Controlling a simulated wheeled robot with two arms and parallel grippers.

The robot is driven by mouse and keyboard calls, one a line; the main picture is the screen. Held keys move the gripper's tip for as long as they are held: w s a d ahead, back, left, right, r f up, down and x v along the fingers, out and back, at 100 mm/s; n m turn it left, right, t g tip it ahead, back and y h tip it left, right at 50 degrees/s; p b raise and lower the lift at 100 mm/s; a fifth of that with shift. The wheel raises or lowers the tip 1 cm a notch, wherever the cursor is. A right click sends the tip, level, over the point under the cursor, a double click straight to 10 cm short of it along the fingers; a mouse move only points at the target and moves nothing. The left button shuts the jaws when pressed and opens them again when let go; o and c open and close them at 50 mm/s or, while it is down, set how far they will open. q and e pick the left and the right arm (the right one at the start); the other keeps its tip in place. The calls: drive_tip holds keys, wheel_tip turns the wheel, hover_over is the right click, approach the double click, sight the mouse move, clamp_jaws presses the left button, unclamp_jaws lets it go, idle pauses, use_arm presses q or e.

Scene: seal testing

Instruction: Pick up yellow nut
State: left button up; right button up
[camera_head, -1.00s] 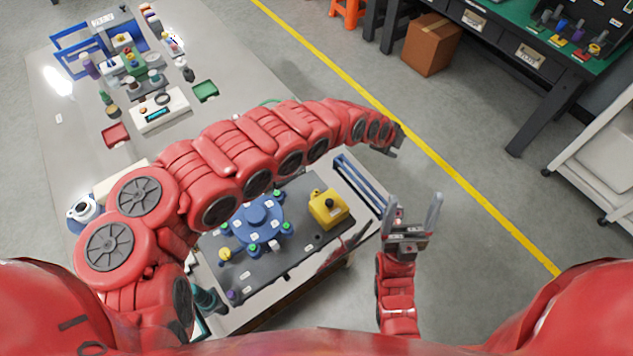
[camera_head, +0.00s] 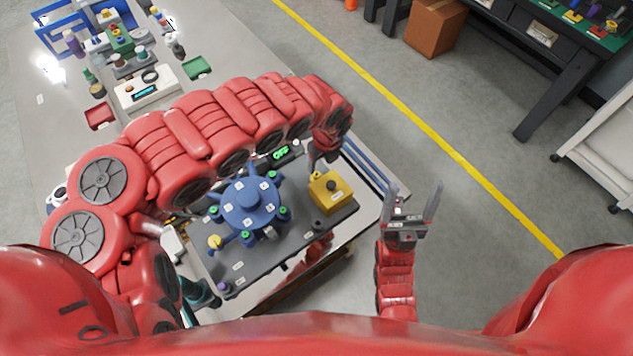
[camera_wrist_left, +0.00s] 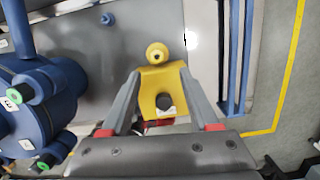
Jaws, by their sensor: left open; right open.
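A small yellow nut-like piece (camera_head: 214,241) sits at the front left of the blue round fixture (camera_head: 250,203). A yellow block with a black knob (camera_head: 330,190) stands right of that fixture. I cannot tell which yellow part is the task's nut. My left gripper (camera_head: 323,163) points down at the far side of the block, partly hidden by its own wrist. In the left wrist view, its open fingers flank the yellow block (camera_wrist_left: 160,82), with a round yellow piece (camera_wrist_left: 157,53) just beyond. Contact cannot be judged. My right gripper (camera_head: 412,208) is open and empty, right of the table.
The dark plate (camera_head: 285,250) carries the fixture and block. Blue rails (camera_head: 368,168) run along the table's right edge. A cluttered grey bench (camera_head: 40,130) is at upper left. Open floor lies to the right.

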sight(316, 176)
use_arm(q)
drive_tip(key=shift+w+a+f, duration=0.15)
drive_tip(key=shift+a+f, duration=0.05)
drive_tip(key=shift+f, duration=0.95)
drive_tip(key=shift+w+a+f, duration=0.15)
drive_tip(key=shift+f, duration=0.95)
drive_tip(key=shift+w+a+f, duration=0.15)
drive_tip(key=shift+a+f, duration=0.05)
drive_tip(key=shift+f, duration=0.95)
drive_tip(key=shift+c, duration=0.2)
clamp_jaws()
